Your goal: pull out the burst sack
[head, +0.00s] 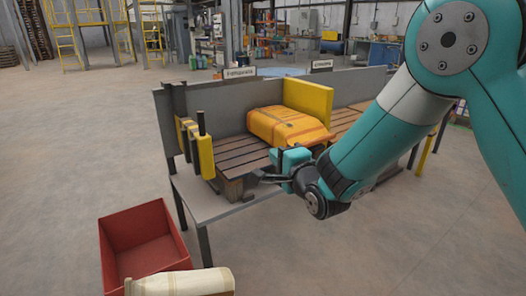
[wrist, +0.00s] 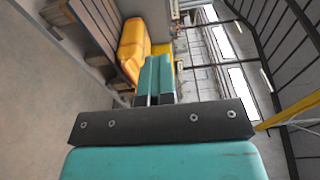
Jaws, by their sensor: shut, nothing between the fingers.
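An orange sack (head: 288,127) lies on a brown slatted bed (head: 240,154), its far side against a yellow plate (head: 308,100). No tear is clear at this size. The sack also shows in the wrist view (wrist: 133,45), left of the fingers. My gripper (head: 264,180) is at the near edge of the bed, to the front of the sack and apart from it. In the wrist view its two teal fingers (wrist: 155,80) are together with nothing between them. My arm covers the right part of the bed.
Yellow and black posts (head: 200,145) stand at the bed's left end. A grey back panel (head: 228,121) runs behind it. An open red bin (head: 142,240) stands on the floor at lower left, with a cream rounded object (head: 180,284) before it.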

